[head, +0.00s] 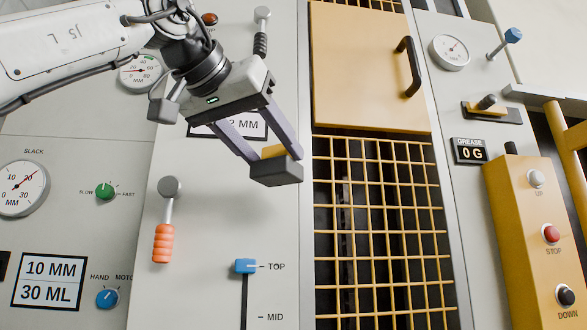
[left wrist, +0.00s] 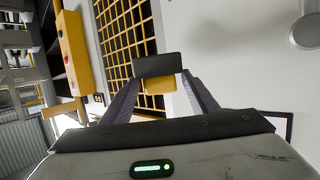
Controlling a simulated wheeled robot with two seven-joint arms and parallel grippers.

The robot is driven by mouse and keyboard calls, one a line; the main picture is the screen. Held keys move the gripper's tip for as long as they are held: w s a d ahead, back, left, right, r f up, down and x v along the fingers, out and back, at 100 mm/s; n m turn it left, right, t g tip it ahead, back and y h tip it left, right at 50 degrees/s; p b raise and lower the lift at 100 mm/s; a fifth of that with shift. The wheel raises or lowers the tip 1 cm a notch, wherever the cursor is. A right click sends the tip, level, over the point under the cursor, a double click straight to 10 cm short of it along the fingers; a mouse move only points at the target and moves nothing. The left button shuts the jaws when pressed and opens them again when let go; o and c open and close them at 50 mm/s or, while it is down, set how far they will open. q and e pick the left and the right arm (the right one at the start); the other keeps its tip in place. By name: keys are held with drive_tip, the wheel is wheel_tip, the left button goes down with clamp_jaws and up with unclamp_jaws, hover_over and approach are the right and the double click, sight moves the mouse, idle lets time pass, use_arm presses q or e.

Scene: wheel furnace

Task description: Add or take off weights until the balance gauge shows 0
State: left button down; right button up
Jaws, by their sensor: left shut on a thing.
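My left gripper (head: 270,158) is shut on a dark grey and yellow block (head: 278,173), held in front of the grey panel, left of the yellow grid. The block also shows between the fingers in the left wrist view (left wrist: 157,66). I cannot tell if it is a weight. Another gauge (head: 139,72) is partly behind my left arm. The SLACK gauge (head: 22,188) is at the left. My right gripper is not in view.
A yellow door (head: 368,65) with a black handle sits above the yellow grid (head: 385,235). An orange-handled lever (head: 164,240) and a blue slider (head: 245,266) at TOP are below my gripper. A yellow button box (head: 535,225) and rail stand at the right.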

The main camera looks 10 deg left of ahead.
use_arm(q)
drive_tip(key=s+a+r+n+y, duration=0.1)
drive_tip(key=s+a, duration=0.4)
drive_tip(key=a, duration=0.4)
drive_tip(key=s+a+r+n+y, duration=0.1)
drive_tip(key=s+a, duration=0.3)
drive_tip(key=a, duration=0.5)
drive_tip(key=s+a+y, duration=0.1)
drive_tip(key=s+a, duration=0.4)
drive_tip(key=a, duration=0.4)
drive_tip(key=w+a+f+n+y, duration=0.1)
drive_tip(key=w+f+n+y, duration=0.1)
drive_tip(key=w+f, duration=0.5)
drive_tip(key=w+f+n+y, duration=0.2)
drive_tip(key=w+f, duration=0.1)
drive_tip(key=f, duration=0.9)
wheel_tip(320, 180, down, 20)
drive_tip(key=a+n+y, duration=0.2)
drive_tip(key=y, duration=0.1)
drive_tip(key=shift+w+a+r+y, duration=0.15)
drive_tip(key=shift+w+y, duration=0.15)
drive_tip(key=shift+w, duration=0.15)
drive_tip(key=shift+s, duration=0.1)
drive_tip(key=shift+f, duration=3.85)
drive_tip(key=shift+f, duration=0.55)
